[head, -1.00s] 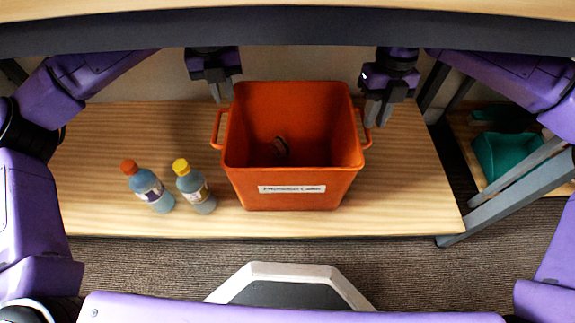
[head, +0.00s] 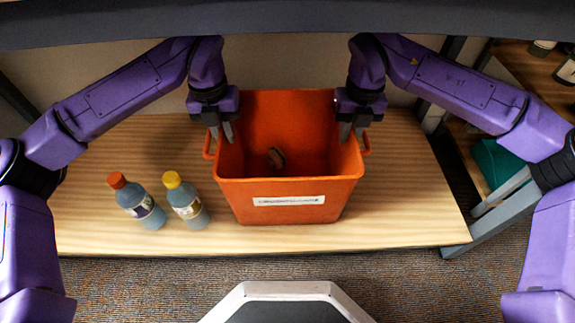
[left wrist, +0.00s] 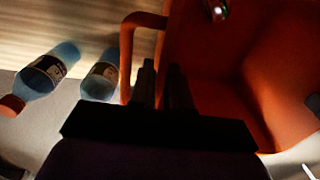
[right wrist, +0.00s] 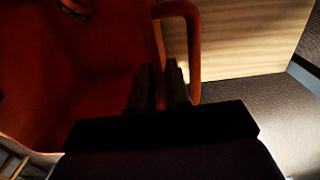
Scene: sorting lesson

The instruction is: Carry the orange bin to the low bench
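The orange bin (head: 292,205) stands upright on the pale wooden bench top (head: 110,235). My left gripper (head: 221,135) is at the bin's left rim. In the left wrist view its two fingers (left wrist: 162,90) sit slightly apart, between the left handle (left wrist: 126,60) and the bin's inside. My right gripper (head: 352,133) is at the right rim. In the right wrist view its fingers (right wrist: 164,85) sit slightly apart beside the right handle (right wrist: 194,45). Firm contact is not visible.
Two bottles, one orange-capped (head: 137,202) and one yellow-capped (head: 185,200), stand just left of the bin. A dark tabletop edge (head: 290,22) spans overhead. At the right are grey metal legs (head: 490,225) and a green container (head: 497,165). Carpet lies in front of the bench.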

